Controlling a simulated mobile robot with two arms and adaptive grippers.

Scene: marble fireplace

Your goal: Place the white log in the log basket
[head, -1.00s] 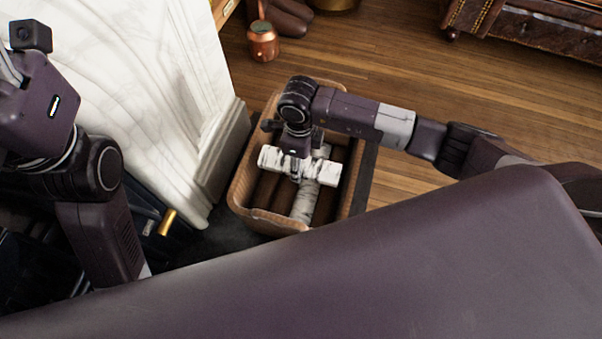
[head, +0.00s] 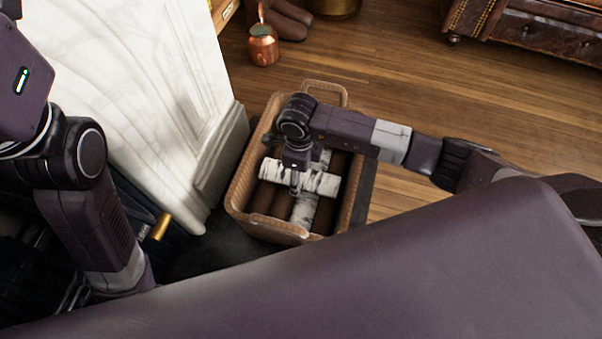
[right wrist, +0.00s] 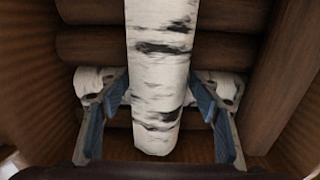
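The white log (head: 322,181), birch-like with dark marks, lies crosswise within the outline of the wicker log basket (head: 240,202) in the head view. My right gripper (head: 295,184) reaches down over it. In the right wrist view the log (right wrist: 158,75) runs between the blue-padded fingers of my right gripper (right wrist: 160,78), which close in on its sides. A second white log (head: 303,210) lies lengthwise in the basket below it; I cannot tell whether they touch. It also shows in the right wrist view (right wrist: 90,82). My left gripper is out of frame.
Dark brown logs (right wrist: 225,46) line the basket. A white marble fireplace (head: 150,90) stands close on the left. Wooden floor (head: 400,75) is clear beyond the basket.

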